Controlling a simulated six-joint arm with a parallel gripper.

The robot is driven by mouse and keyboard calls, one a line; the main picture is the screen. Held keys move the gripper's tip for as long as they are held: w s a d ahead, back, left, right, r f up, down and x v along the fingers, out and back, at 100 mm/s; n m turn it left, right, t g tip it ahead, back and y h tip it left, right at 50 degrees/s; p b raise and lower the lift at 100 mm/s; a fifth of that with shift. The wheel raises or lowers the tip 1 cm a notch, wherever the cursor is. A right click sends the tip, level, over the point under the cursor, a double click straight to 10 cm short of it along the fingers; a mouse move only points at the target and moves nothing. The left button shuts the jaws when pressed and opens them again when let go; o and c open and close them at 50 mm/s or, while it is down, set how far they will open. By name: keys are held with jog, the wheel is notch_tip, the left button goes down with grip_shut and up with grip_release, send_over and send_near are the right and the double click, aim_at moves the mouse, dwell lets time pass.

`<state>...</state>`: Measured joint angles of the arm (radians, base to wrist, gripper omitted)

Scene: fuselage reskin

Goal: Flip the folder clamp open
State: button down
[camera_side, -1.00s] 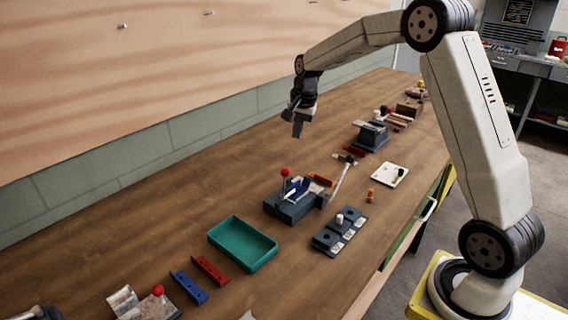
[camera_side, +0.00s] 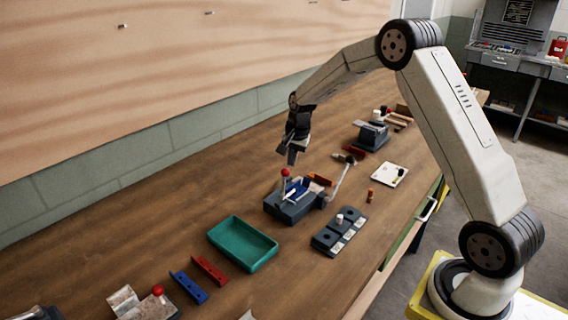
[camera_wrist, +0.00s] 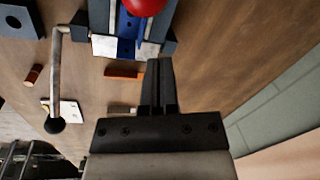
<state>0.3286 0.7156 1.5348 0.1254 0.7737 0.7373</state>
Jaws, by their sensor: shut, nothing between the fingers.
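The grey folder (camera_side: 290,207) sits on the wooden bench with a blue strip (camera_side: 296,189) in it. A clamp lever with a red ball (camera_side: 286,172) stands upright at its back side. The red ball shows large at the top of the wrist view (camera_wrist: 144,6), over the blue strip. A long pale bending handle (camera_side: 340,182) rises from the folder's right side. My gripper (camera_side: 292,160) is shut and empty, in the air above and behind the red ball, apart from it. Its closed fingers point toward the folder in the wrist view (camera_wrist: 158,66).
A green tray (camera_side: 243,244) and red (camera_side: 210,270) and blue (camera_side: 188,287) strips lie to the left. A dark block with round recesses (camera_side: 339,232) is in front. An orange piece (camera_side: 320,180) lies behind the folder. Bench between wall and folder is clear.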

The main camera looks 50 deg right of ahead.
jog(key=shift+a+f, duration=0.1)
jog(key=shift+f, duration=0.3)
jog(key=shift+s+a+r, duration=0.25)
jog(key=shift+a, duration=0.3)
jog(key=shift+s+a+r, duration=0.2)
jog(key=shift+s+a, duration=0.1)
jog(key=shift+a, duration=0.2)
jog(key=shift+s+a+r, duration=0.25)
jog(key=shift+a, duration=0.3)
